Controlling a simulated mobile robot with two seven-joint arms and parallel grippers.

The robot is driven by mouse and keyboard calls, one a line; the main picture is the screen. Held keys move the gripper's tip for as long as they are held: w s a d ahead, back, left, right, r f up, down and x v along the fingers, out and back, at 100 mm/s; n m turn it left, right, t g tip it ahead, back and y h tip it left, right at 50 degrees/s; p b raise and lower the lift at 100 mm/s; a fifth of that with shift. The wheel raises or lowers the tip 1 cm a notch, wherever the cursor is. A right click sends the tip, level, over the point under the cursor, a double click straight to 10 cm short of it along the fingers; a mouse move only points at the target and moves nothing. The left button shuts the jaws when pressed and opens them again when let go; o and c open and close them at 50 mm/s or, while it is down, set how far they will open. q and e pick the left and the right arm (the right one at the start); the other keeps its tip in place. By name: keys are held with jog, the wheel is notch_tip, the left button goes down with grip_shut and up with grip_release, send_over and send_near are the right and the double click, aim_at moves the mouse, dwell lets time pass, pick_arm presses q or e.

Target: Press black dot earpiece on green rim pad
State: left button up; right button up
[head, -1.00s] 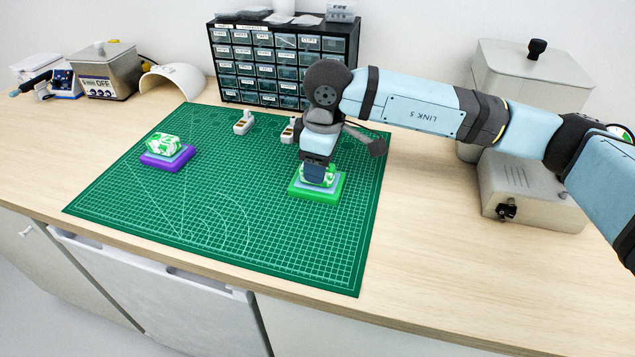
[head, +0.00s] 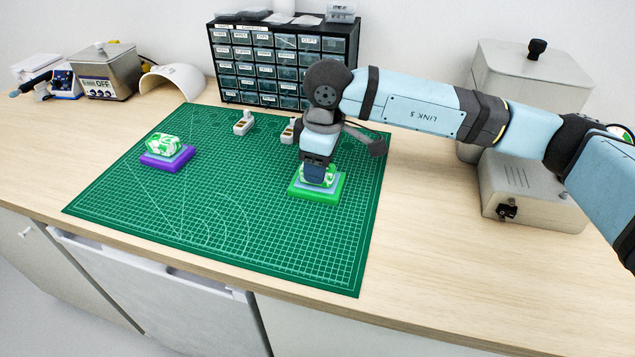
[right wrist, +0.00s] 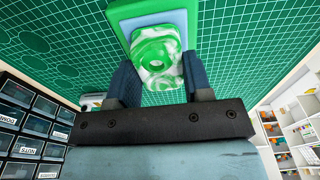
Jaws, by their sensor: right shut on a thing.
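The green rim pad (head: 328,195), with a light blue inner face, lies on the cutting mat's right part. A green-and-white marbled earpiece (right wrist: 157,50) sits at this pad, between the fingers of my right gripper (head: 317,172). The right gripper points down and is shut on it. The right wrist view shows a rounded recess in its face and the blue fingers on either side. I see no black dot on it; the gripper hides much of it in the head view. A similar marbled piece (head: 163,145) rests on a purple rim pad (head: 165,161) at the left.
Two small white holders (head: 243,123) stand behind on the green mat (head: 230,215). A drawer cabinet (head: 283,68) is at the back, a curved white shell (head: 176,83) and a metal bath (head: 106,72) back left. A large grey machine (head: 530,185) stands right. The mat's front is clear.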

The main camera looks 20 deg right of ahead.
jog(key=o, duration=1.1)
jog(key=shift+f, duration=0.1)
jog(key=shift+c, duration=0.2)
notch_tip(320, 180, up, 14)
jog(key=d+p, duration=0.1)
jog(key=shift+s, duration=0.4)
jog(key=shift+f, duration=0.1)
